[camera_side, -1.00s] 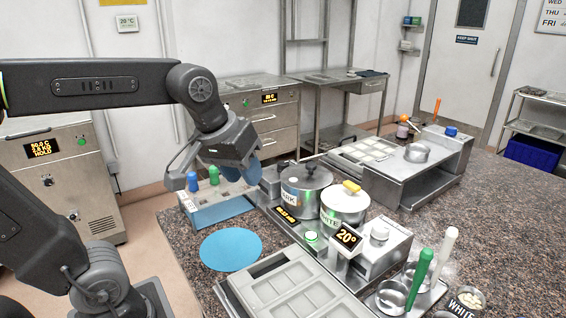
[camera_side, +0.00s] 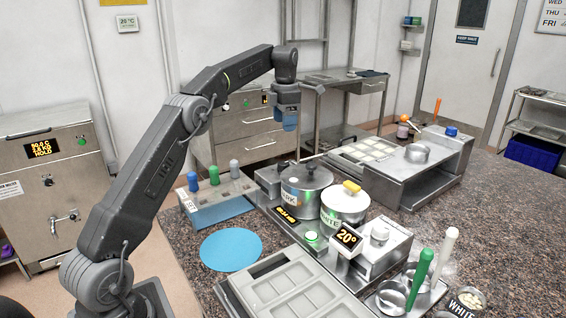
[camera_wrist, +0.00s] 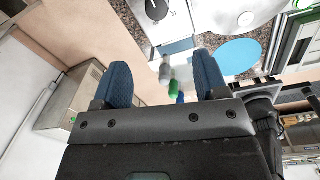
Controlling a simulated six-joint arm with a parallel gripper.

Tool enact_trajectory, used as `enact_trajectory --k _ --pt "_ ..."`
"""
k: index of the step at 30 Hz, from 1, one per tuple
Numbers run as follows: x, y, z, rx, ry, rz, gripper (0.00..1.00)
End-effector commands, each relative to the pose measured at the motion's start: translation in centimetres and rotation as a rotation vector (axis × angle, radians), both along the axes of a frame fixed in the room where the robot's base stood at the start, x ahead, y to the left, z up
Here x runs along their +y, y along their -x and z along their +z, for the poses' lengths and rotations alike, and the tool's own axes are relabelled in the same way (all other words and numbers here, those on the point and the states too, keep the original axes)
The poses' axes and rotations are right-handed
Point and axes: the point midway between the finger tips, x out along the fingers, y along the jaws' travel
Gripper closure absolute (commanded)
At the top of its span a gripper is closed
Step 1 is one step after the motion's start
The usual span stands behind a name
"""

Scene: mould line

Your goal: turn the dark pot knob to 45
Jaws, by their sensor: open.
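The dark pot (camera_side: 303,197) stands left of the white pot (camera_side: 343,208) in the side view; its label is partly legible. A small steel box (camera_side: 268,184) adjoins it on the left. In the wrist view a dark round knob (camera_wrist: 157,9) with a pale pointer line shows at the top edge, partly cut off; it appears to be the dark pot knob. Its setting cannot be read. My gripper (camera_side: 289,122) points down above and behind the pots, clear of them. Its blue fingers (camera_wrist: 163,88) are apart with nothing held between them.
A steel stand (camera_side: 420,175) is at the right. Granite is clear at far right.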

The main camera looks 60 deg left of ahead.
Motion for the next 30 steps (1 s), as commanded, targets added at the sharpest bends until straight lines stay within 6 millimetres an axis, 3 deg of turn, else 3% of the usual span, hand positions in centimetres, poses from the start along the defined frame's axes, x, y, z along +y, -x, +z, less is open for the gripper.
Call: enact_trajectory --k 8,21,30 --pt "0.6 -0.1 -1.8 0.005 0.004 0.048 0.33" --pt "1.0 -0.2 -10.3 0.005 0.004 0.046 0.33" --pt "1.1 -0.3 -13.8 0.002 0.003 0.045 0.33"
